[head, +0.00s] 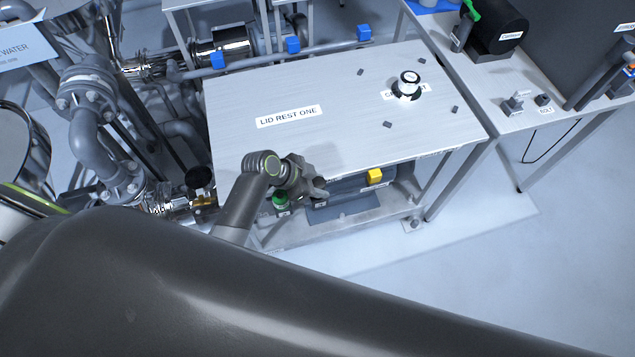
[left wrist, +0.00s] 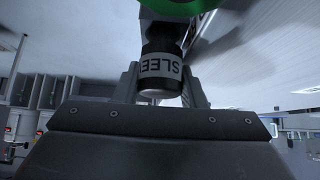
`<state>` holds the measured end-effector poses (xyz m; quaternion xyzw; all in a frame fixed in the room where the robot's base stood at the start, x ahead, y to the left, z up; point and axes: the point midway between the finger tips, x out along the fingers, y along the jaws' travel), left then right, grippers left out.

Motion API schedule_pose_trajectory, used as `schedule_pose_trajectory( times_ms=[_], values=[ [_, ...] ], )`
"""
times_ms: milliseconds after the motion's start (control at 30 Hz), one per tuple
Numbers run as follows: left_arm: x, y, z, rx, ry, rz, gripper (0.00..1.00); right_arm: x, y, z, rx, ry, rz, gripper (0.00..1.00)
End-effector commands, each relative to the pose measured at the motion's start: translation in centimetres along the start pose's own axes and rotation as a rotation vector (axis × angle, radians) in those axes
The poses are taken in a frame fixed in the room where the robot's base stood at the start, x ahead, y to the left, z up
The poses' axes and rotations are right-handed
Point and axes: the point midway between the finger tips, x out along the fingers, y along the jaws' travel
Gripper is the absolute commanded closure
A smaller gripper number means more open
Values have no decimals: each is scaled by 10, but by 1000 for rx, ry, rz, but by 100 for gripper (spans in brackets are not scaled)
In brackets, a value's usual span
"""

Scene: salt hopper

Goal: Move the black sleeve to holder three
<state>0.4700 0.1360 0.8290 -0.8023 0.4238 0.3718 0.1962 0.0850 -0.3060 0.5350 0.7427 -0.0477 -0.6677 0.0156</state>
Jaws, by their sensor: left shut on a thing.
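The black sleeve (left wrist: 160,65) shows in the left wrist view, with a white band reading "SLEE" and the rest cut off. It sits between the two fingers of my left gripper (left wrist: 160,82), which is shut on it. In the head view my left gripper (head: 312,188) is at the front edge of the metal table; the sleeve cannot be made out there. I see no label for holder three. My right gripper is not in view.
The metal table (head: 340,110) carries a "LID REST ONE" label (head: 289,116) and a black-and-white knobbed part (head: 408,82). Grey pipes (head: 90,130) crowd the left. A second bench (head: 490,90) stands at right. A yellow block (head: 375,176) shows below the table edge.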

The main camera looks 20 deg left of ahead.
Motion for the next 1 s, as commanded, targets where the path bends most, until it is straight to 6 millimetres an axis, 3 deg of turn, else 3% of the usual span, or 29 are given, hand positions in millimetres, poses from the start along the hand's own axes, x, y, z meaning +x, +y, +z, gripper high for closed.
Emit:
schedule_pose_trajectory(
  times_ms=[233, 267, 433, 867, 900, 1000],
  values=[
    [3, 0, 3, -1, -1, 1, 96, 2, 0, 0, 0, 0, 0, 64],
    [3, 0, 3, -1, -2, 1, 60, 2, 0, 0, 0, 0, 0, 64],
    [3, 0, 4, -1, -4, 0, 38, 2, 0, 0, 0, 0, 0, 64],
    [3, -2, 4, 2, -6, -8, 37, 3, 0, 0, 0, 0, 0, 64],
    [3, -2, 5, 2, -7, -8, 45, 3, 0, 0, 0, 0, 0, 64],
    [3, -2, 5, 2, -7, -8, 33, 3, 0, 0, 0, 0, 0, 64]
  ],
)
